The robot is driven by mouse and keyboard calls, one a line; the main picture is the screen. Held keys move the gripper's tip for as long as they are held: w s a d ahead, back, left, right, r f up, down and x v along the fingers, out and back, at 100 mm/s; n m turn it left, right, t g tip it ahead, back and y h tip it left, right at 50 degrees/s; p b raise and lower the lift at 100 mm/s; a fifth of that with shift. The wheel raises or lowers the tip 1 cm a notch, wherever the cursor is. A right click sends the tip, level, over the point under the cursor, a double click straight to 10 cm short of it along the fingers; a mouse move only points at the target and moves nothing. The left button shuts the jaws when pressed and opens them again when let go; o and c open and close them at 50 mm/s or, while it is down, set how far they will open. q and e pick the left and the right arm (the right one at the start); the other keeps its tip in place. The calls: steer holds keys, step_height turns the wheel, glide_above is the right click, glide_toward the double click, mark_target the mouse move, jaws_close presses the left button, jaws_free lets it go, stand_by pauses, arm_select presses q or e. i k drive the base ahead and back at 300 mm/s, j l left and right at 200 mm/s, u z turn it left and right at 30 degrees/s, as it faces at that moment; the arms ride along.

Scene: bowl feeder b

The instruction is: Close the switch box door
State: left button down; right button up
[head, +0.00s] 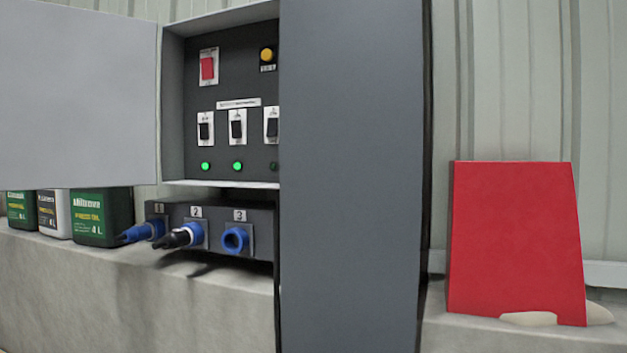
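The switch box (173,100) is grey and stands open on the wall at left of centre. Its door (75,90) is a flat light grey panel swung out to the left, hinged at the box's left edge; its left and upper parts run out of the picture. Inside, a dark panel (225,65) carries a red switch, a yellow button, several black switches and green lights, two of them bright. The box's right side is hidden behind a tall dark grey panel. Neither of my grippers is in view, so no contact with the door shows.
The tall dark grey panel (350,150) fills the middle. Below the box is a socket unit (265,220) with blue sockets and plugs. Several oil canisters (100,220) stand on a concrete ledge (150,290) under the door. A red board (515,240) leans at right.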

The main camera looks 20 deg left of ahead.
mark_target(77, 85)
steer(key=k+j+u, duration=0.1)
steer(key=j, duration=0.25)
steer(key=k+j+u, duration=0.1)
steer(key=j, duration=0.3)
steer(key=k+j, duration=0.15)
steer(key=j, duration=0.2)
steer(key=i+j+u, duration=0.15)
steer(key=j, duration=0.3)
steer(key=j+u, duration=0.2)
steer(key=j, duration=0.2)
